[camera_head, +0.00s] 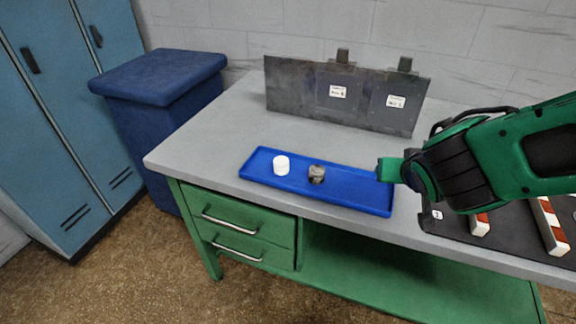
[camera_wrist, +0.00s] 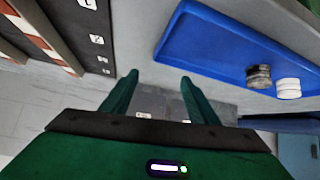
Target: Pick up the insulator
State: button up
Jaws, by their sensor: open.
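A white, ridged short cylinder (camera_head: 281,165), which looks like the insulator, stands on the left part of a blue tray (camera_head: 263,181) on the table. A dark grey metallic short cylinder (camera_head: 317,174) stands just right of it, with a small gap. The wrist view also shows the white cylinder (camera_wrist: 288,88) and the grey one (camera_wrist: 259,77) at the right, well away from the fingers. My gripper (camera_head: 389,170) is near the tray's right end, above the table. In the wrist view my gripper (camera_wrist: 159,76) has its two green fingers apart, with nothing between them.
A dark upright panel (camera_head: 290,95) with two labelled plates stands behind the tray. A black mat (camera_head: 440,218) with red-and-white blocks (camera_head: 480,225) lies at the right, under my arm. The grey tabletop (camera_head: 215,140) is clear left of the tray. A blue bin (camera_head: 165,80) stands beside the table.

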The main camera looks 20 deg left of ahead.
aim_at(282, 163)
jog(key=s+a+n+y, duration=0.1)
jog(key=a, duration=0.3)
jog(key=s+a+t+y, duration=0.1)
jog(key=a, duration=0.3)
jog(key=s+a+n+y, duration=0.1)
jog(key=a, duration=0.3)
jog(key=shift+a+f+n+t, duration=0.25)
jog(key=shift+a+n+t, duration=0.05)
jog(key=shift+a, duration=0.05)
jog(key=s+a+y, duration=0.1)
jog(key=a, duration=0.2)
jog(key=s+a+n+y, duration=0.1)
jog(key=s+a, duration=0.1)
jog(key=a, duration=0.1)
jog(key=s+a+n+y, duration=0.1)
jog(key=s+a, duration=0.1)
jog(key=a, duration=0.1)
jog(key=shift+s+r, duration=0.1)
jog(key=shift+a, duration=0.3)
jog(key=shift+y, duration=0.3)
jog(key=x, duration=1)
jog(key=shift+a, duration=0.25)
jog(key=c, duration=1.2)
